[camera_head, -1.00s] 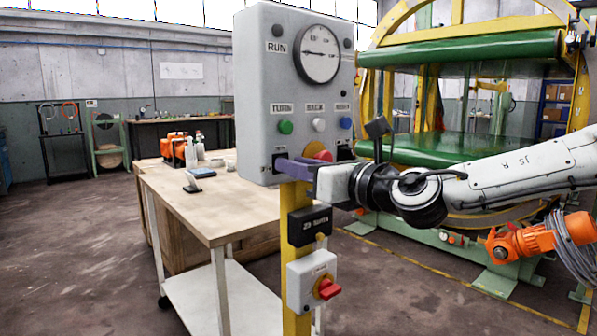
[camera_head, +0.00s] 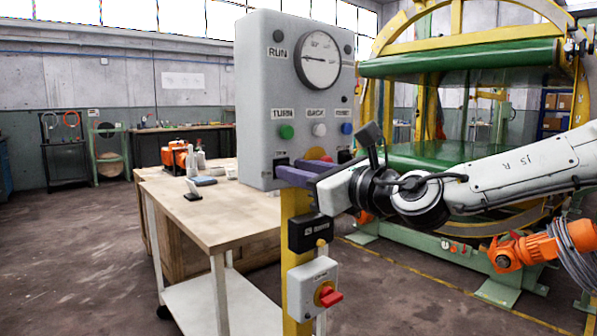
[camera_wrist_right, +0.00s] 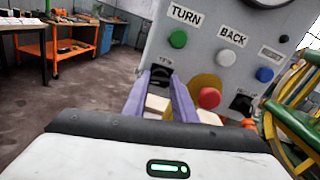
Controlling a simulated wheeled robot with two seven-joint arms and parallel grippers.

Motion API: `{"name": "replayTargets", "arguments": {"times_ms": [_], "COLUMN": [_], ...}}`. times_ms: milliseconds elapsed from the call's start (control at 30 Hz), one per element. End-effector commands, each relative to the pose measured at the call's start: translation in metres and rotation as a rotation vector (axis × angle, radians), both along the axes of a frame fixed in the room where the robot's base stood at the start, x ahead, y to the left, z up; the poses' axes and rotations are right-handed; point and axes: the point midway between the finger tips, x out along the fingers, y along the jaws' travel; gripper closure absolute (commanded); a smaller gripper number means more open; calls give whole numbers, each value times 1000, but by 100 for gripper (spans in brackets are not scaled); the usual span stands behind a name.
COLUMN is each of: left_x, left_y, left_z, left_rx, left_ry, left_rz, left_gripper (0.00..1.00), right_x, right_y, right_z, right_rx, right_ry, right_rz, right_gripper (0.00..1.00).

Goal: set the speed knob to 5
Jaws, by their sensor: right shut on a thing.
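The grey control panel (camera_head: 258,100) stands in the middle of the head view. It carries a round dial (camera_head: 317,58) with a needle and a row of green, white and blue buttons. A black knob (camera_wrist_right: 162,74) sits at its lower left, below the green button; its label is too small to read. My right gripper (camera_head: 296,171) is at the panel's lower edge. In the wrist view its purple fingers (camera_wrist_right: 160,84) are shut on the left black knob, one on each side. The knob's pointer and scale cannot be made out. My left gripper is out of view.
A red mushroom button (camera_wrist_right: 209,97) on a yellow disc is just right of the fingers, with a second black knob (camera_wrist_right: 242,103) beyond it. A red switch (camera_head: 329,297) is lower on the yellow post. A wooden table (camera_head: 215,220) stands behind left.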

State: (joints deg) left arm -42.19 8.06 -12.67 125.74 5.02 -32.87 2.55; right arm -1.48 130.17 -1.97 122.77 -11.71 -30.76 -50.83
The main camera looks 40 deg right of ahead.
Motion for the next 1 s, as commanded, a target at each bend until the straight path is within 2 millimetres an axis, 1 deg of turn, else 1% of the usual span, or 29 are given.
{"name": "replayTargets", "arguments": {"times_ms": [33, 133, 433, 567, 667, 800, 1000], "left_x": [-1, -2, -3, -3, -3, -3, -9], "left_y": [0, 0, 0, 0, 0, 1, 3], "left_z": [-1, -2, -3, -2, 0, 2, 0], "left_rx": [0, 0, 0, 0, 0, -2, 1], "left_ry": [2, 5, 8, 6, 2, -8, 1], "left_rz": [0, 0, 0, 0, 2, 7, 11], "left_gripper": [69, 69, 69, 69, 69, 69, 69], "right_x": [0, 0, 0, -6, -17, -37, -66], "right_y": [-1, -1, 0, -1, -2, -3, -5], "right_z": [4, 3, 1, 2, 3, 4, 4], "right_rx": [-4, -3, -1, -1, 0, -1, -2], "right_ry": [-9, -8, -3, -2, -4, -6, -7], "right_rz": [-2, -3, 0, -1, 0, 0, 0], "right_gripper": [73, 56, 56, 56, 56, 56, 56]}}
